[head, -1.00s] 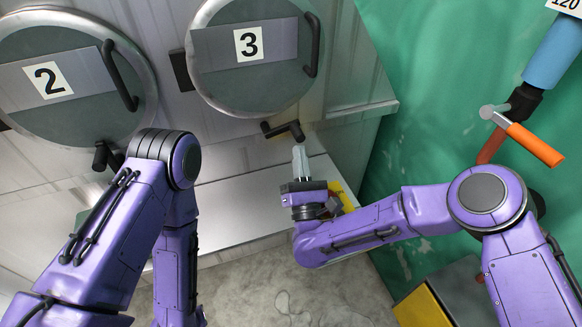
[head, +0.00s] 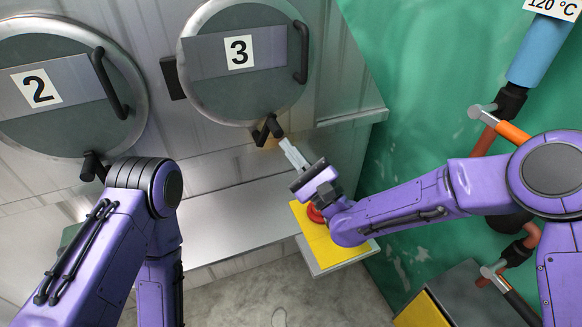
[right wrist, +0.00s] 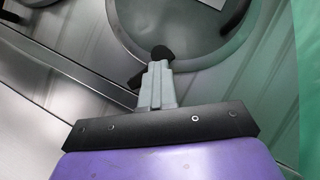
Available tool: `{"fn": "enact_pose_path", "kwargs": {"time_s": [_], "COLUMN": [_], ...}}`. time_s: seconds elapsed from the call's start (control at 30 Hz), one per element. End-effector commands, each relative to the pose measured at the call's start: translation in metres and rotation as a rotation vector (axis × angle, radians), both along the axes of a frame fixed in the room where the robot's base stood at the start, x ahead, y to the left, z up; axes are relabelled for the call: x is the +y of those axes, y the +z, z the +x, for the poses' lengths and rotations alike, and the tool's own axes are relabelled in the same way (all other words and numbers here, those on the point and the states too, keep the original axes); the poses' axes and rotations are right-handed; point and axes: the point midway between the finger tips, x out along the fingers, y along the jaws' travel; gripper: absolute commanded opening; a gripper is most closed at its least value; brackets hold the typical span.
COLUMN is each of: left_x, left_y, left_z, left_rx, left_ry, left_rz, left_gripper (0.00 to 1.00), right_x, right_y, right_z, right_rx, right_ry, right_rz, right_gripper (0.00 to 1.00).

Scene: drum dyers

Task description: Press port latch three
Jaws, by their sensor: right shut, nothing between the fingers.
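Port door three (head: 240,60) is a round grey door with a "3" label, and it is shut. Its latch (head: 268,131), a small black lever, sits just below the door rim. My right gripper (head: 288,147) is shut and empty, its tip at the lower right of the latch. In the right wrist view the shut fingers (right wrist: 157,85) overlap the black latch (right wrist: 161,53); I cannot tell whether they touch it. My left arm stands at the left, and its gripper is out of view.
Door two (head: 60,85) with its own latch (head: 93,168) is at the left. A yellow box (head: 322,248) with a red button (head: 315,213) lies below my right gripper. Pipes with an orange-handled valve (head: 512,132) stand at the right. A metal ledge (head: 220,220) runs below the doors.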

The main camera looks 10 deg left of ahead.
Motion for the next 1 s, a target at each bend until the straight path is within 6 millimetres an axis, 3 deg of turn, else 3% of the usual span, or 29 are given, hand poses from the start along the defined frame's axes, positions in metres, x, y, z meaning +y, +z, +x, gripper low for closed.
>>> {"fn": "enact_pose_path", "kwargs": {"time_s": [0.5, 1.0], "left_x": [0.000, 0.000], "left_y": [0.023, 0.026], "left_z": [0.000, 0.000], "left_rx": [0.000, 0.000], "left_ry": [0.000, 0.000], "left_rz": [0.000, 0.000], "left_gripper": [0.00, 0.00], "right_x": [0.011, 0.014], "right_y": [0.017, 0.018], "right_z": [-0.005, -0.007], "right_rx": [-0.168, -0.202], "right_ry": [-0.001, 0.000], "right_rz": [-0.304, -0.366], "right_gripper": [0.00, 0.00]}}
